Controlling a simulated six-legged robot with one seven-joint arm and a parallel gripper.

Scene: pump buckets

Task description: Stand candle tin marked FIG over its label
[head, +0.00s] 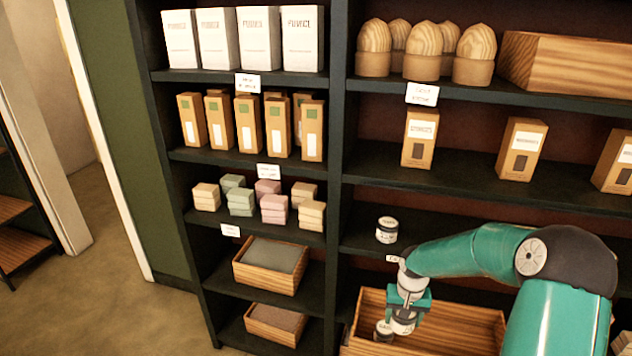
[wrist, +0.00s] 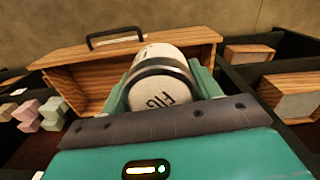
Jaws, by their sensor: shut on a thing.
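My gripper (head: 408,308) is shut on a white candle tin (wrist: 158,68) with a dark band; the wrist view shows FIG on it. In the head view the held tin (head: 403,326) is partly covered by the fingers, over the wooden crate (head: 465,325) at the bottom of the shelving.
The tin shelf (head: 362,243) is bare around the standing tin, with my arm crossing in front to the right. Boxes (head: 420,138) stand on the shelf above. Soap blocks (head: 241,201) and smaller wooden crates (head: 270,264) fill the left bay. A dark divider separates the bays.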

